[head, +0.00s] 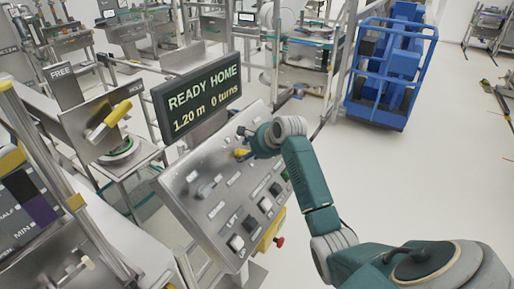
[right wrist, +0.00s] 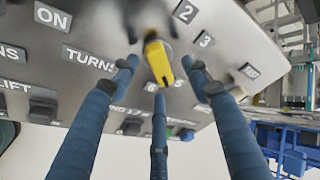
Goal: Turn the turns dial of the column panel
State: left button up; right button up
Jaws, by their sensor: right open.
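The column panel (head: 225,200) is a tilted grey metal plate with switches, buttons and labels. Its turns dial, a yellow bar knob (head: 242,153), sits near the top edge; in the right wrist view the yellow knob (right wrist: 160,62) is beside the "TURNS" label (right wrist: 88,56), with "2" and "3" marks to its right. My right gripper (right wrist: 160,75) is open, its three dark fingers spread around the knob with visible gaps on both sides. In the head view my right gripper (head: 246,138) is at the panel's upper edge, partly hidden by its wrist. My left gripper is not in view.
A display (head: 196,97) above the panel reads "READY HOME 1.20 m 0 turns". A red knob (head: 279,241) sticks out at the panel's lower right. A blue cage cart (head: 390,75) stands behind. A yellow-handled "FREE" lever (head: 110,120) is at left. Floor at right is clear.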

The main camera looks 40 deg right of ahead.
jog(key=v, duration=1)
jog(key=shift+s, duration=0.2)
jog(key=shift+d+r, duration=0.1)
jog(key=shift+r, duration=0.05)
